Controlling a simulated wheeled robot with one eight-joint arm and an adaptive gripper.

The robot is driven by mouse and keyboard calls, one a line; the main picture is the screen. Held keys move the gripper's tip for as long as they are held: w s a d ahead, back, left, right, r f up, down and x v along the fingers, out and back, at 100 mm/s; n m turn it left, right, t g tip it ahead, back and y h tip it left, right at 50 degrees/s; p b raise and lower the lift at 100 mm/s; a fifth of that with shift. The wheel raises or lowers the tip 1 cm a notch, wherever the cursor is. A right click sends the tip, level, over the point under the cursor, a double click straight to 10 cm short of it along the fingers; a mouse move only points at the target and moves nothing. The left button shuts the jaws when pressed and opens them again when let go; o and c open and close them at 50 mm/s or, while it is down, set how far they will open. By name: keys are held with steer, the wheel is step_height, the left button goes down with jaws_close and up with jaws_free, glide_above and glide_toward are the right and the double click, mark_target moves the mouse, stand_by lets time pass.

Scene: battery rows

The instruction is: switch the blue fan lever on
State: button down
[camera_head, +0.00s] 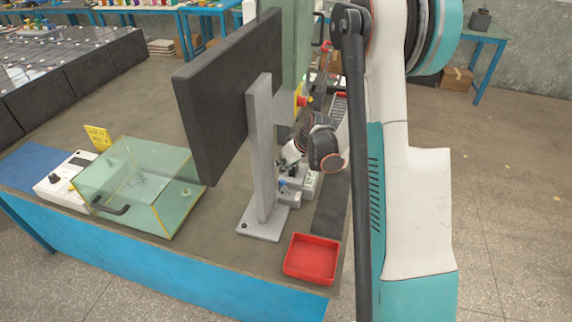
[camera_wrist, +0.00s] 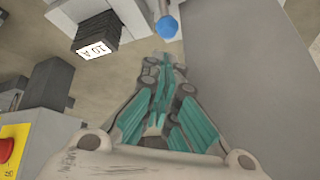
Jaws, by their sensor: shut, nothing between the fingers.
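The blue lever knob (camera_wrist: 167,27) is a round ball at the top of the wrist view, just beyond my closed fingertips (camera_wrist: 163,65). A small gap seems to separate them. In the head view the blue knob (camera_head: 282,184) is tiny, on a small grey unit behind the monitor stand. My gripper (camera_head: 288,163) is close above it, partly hidden by the stand and my wrist. It is shut and empty. Whether the lever is up or down cannot be told.
The dark monitor (camera_head: 232,95) and its grey stand (camera_head: 262,150) rise close beside my gripper. A block marked 10 A (camera_wrist: 93,42) and a red button (camera_wrist: 6,149) are at left in the wrist view. A red tray (camera_head: 311,258) and glass box (camera_head: 135,185) stand on the bench.

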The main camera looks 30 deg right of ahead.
mark_target(285, 187)
steer(key=shift+b+x, duration=0.55)
steer(key=shift+x, duration=1.8)
